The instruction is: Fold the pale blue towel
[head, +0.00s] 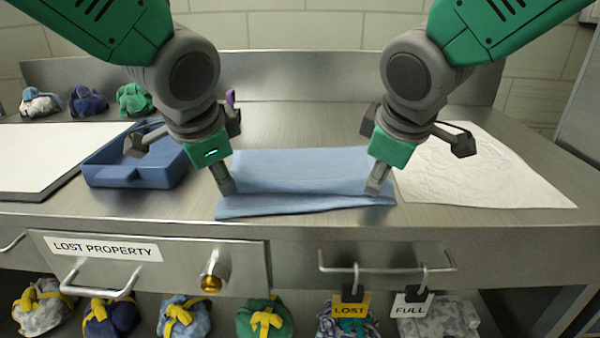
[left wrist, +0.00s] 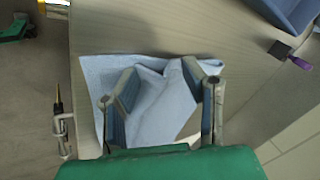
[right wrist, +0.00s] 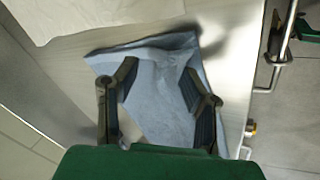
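The pale blue towel (head: 290,170) lies on the steel counter, with a raised crease running across it near its front edge. My left gripper (head: 226,182) is over the towel's front left part, and my right gripper (head: 377,182) is over its front right part. Both point downward. In the left wrist view the towel (left wrist: 155,105) shows wrinkled between two fingers that stand apart. In the right wrist view the towel (right wrist: 165,90) likewise shows between spread fingers. Both grippers look open; whether the fingertips touch the cloth cannot be told.
A blue tray (head: 130,182) with a purple-handled item behind it stands left of the towel. A white board (head: 40,155) lies further left. A crinkled white sheet (head: 480,175) lies at the right. A drawer marked LOST PROPERTY (head: 190,275) and hanging tags are below the counter edge.

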